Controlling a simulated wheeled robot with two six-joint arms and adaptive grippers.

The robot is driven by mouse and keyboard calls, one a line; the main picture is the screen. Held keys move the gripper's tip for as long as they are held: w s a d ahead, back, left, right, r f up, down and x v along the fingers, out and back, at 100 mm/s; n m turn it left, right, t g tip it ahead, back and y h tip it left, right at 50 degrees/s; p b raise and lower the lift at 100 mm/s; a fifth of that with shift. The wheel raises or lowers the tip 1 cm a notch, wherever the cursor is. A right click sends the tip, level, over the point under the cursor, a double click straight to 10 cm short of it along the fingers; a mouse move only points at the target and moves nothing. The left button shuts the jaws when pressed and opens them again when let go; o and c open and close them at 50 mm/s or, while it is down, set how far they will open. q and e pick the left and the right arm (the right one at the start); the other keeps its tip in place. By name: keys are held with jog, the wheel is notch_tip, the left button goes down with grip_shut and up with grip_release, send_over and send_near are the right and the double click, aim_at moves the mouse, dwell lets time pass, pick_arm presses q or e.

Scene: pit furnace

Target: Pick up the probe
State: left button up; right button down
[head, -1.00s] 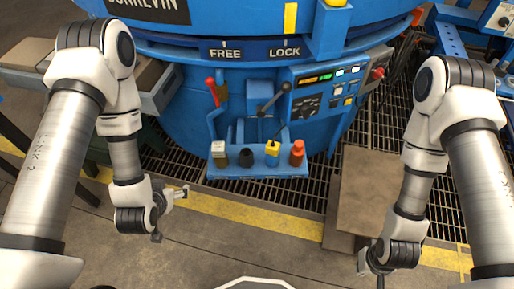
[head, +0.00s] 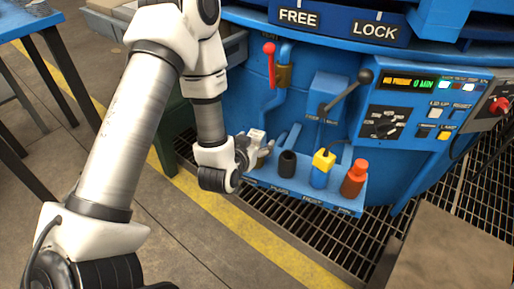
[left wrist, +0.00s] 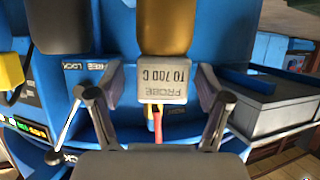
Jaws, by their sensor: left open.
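The probe (left wrist: 162,88), a pale block lettered "PROBE TO 700 C" with a brass-coloured part behind it, shows in the left wrist view, with its lettering upside down. My left gripper (left wrist: 160,80) is open, with one finger on each side of the probe and a visible gap on both sides. In the head view my left gripper (head: 254,152) is at the left end of the blue shelf (head: 333,205) on the furnace front. It hides most of the probe there. My right gripper is out of view.
A black piece (head: 287,163), a yellow-topped blue piece (head: 320,172) and a red-orange piece (head: 354,179) stand on the shelf to the right of my gripper. A red-knobbed lever (head: 270,62) and a black-knobbed lever (head: 350,90) rise above. Floor grating (head: 318,235) lies below.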

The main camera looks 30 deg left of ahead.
pick_arm(q)
jog(key=b+x, duration=0.1)
jog(key=x, duration=0.3)
jog(key=shift+s+a, duration=0.1)
jog(key=c, duration=1.3)
jog(key=shift+c, duration=0.2)
